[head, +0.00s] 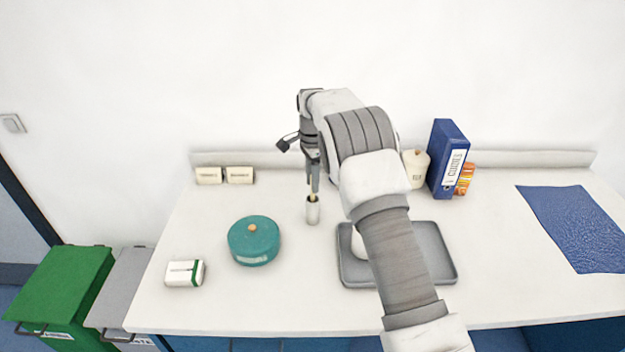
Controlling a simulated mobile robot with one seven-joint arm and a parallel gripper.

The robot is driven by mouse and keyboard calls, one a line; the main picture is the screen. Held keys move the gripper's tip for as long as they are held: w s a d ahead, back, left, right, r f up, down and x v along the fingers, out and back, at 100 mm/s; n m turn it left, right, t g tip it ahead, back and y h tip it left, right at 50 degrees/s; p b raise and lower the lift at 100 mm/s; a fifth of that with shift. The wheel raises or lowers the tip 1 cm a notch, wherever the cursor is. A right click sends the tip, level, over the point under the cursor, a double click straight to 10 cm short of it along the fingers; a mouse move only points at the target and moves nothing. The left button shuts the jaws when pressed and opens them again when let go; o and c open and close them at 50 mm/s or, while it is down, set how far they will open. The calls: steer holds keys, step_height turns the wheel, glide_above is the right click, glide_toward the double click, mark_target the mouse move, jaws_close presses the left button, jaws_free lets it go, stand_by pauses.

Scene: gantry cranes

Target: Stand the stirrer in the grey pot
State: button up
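The grey pot (313,214) is a small, narrow, light grey cylinder standing upright near the middle of the table. A short tan piece, which looks like the stirrer (313,197), shows between my fingertips and the pot's mouth. Its lower end is at or inside the mouth; I cannot tell how deep. My gripper (313,184) points down directly above the pot, its fingers close together around the stirrer's upper part. The fingers hide that part, and I cannot tell whether they grip it.
A teal round lidded pot (254,241) and a white-green box (184,273) stand to the left. A grey tray (437,262) lies under my arm. A cream jar (415,169), blue binder (447,159) and blue mat (577,226) are right.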

steer(key=shift+o, duration=0.7)
step_height(320, 180, up, 18)
steer(key=p, duration=0.1)
steer(key=shift+f, duration=0.25)
stand_by(0.3)
